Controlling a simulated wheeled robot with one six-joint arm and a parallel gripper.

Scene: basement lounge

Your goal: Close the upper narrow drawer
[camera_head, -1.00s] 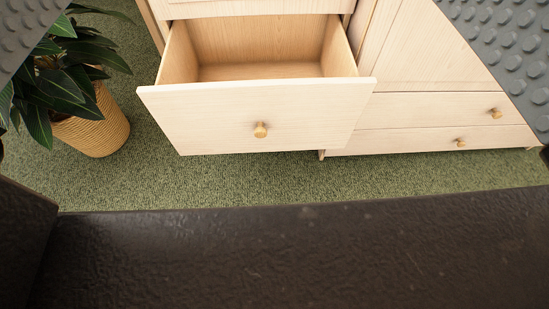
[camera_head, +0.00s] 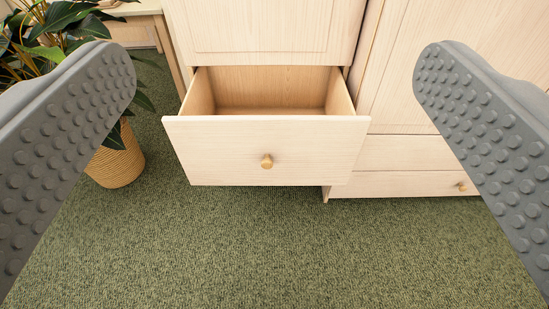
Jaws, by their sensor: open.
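Two narrow drawers sit one above the other low on the right cabinet. The upper narrow drawer (camera_head: 405,152) shows no clear gap, and its knob is hidden behind my right finger. The lower narrow drawer (camera_head: 400,184) looks shut and has a small brass knob. A wider, deeper drawer (camera_head: 220,150) in the left cabinet stands pulled out and looks empty, with a brass knob (camera_head: 267,161) on its front. My gripper (camera_head: 275,65) is open and empty. Its grey studded fingers frame the view on both sides, with the wide drawer seen between them.
A leafy plant in a woven pot (camera_head: 116,160) stands on the left, partly behind my left finger. A pale table (camera_head: 133,9) is at the back left. Green carpet (camera_head: 280,245) is clear in front of the cabinets.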

